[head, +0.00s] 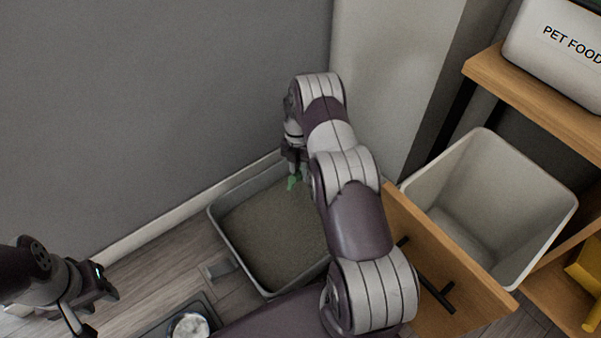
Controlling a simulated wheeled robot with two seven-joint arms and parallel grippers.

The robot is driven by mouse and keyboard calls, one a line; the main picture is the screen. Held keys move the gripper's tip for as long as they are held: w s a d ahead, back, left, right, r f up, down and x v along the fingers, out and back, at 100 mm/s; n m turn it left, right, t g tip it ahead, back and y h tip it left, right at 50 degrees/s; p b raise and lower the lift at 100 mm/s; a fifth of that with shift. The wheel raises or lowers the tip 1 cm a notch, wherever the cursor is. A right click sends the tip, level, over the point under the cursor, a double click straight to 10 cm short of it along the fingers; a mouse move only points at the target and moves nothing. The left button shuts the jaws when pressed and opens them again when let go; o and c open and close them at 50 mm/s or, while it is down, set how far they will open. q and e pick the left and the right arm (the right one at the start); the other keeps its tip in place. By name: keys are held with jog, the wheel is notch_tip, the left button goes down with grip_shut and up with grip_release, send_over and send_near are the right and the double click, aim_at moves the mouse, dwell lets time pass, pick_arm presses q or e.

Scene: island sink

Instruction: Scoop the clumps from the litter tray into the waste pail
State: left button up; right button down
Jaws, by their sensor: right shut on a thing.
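The grey litter tray (222,240) stands on the floor against the wall, filled with grey-brown litter; I cannot make out clumps in it. My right arm reaches over its right side and hides part of it. My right gripper (294,168) is over the tray's far end, shut on a green scoop (292,183), mostly hidden. The scoop's lower end is near the litter; contact is unclear. The white waste pail (470,190) stands open at the right behind a wooden front, with no contents visible. My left gripper (95,297) is at the lower left, away from the tray; its opening is unclear.
The wooden front (445,265) with a black handle lies between tray and pail. A pet food bin (550,45) stands on a wooden shelf (530,95). A yellow object (585,275) is at the right edge. A bowl (188,326) sits on a dark mat at the bottom.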

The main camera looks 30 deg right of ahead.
jog(key=r+p, duration=0.2)
jog(key=r, duration=0.1)
jog(key=r+p, duration=0.2)
jog(key=r, duration=0.1)
jog(key=r+p, duration=0.2)
jog(key=r, duration=0.1)
jog(key=shift+s+a, duration=0.1)
jog(key=shift+a, duration=0.15)
